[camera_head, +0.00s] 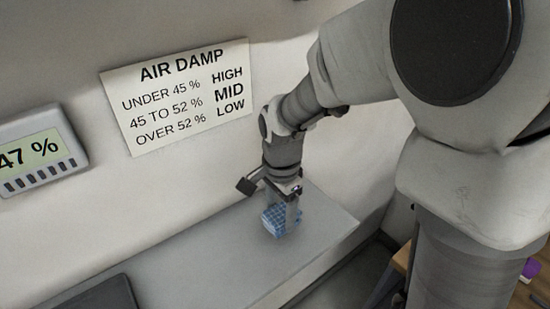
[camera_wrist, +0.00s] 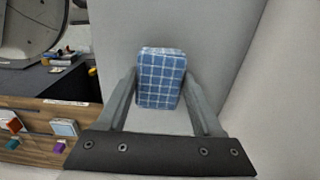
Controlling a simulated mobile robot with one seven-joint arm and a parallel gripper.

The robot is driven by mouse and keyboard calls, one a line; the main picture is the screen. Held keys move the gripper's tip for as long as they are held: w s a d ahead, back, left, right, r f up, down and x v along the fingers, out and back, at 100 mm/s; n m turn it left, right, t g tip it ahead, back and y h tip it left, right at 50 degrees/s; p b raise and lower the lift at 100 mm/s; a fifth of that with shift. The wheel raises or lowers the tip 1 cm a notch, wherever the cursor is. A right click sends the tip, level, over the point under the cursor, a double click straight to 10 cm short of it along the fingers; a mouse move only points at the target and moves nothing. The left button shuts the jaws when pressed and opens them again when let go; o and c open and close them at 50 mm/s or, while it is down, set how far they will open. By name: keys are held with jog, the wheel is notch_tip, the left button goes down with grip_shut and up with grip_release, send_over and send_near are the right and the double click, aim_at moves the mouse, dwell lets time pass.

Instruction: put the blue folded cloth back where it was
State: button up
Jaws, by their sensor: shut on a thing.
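The blue folded cloth (camera_head: 275,222) has a white check pattern. In the head view it is at the grey shelf (camera_head: 210,255), near the shelf's right end. My gripper (camera_head: 281,208) points down over it and partly hides it. In the wrist view the cloth (camera_wrist: 160,78) sits between the two fingers of my gripper (camera_wrist: 161,85), which is shut on it. I cannot tell whether the cloth's underside touches the shelf.
A wall sign (camera_head: 180,95) headed AIR DAMP lists under 45 % HIGH, 45 to 52 % MID, over 52 % LOW. A meter (camera_head: 38,150) at left reads 47 %. A dark flat object (camera_head: 100,294) lies on the shelf's left. The shelf's middle is clear.

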aim_at(281, 212)
jog(key=shift+f, duration=0.7)
jog(key=o, duration=1.2)
jog(key=shift+f, duration=0.1)
notch_tip(281, 212, up, 12)
jog(key=s+d+r+n+t, duration=0.4)
jog(key=s+d+n+t, duration=0.1)
jog(key=s+d+n, duration=0.5)
jog(key=shift+s+d+r+n+t, duration=0.35)
jog(key=shift+s+n, duration=0.25)
jog(key=shift+s, duration=0.55)
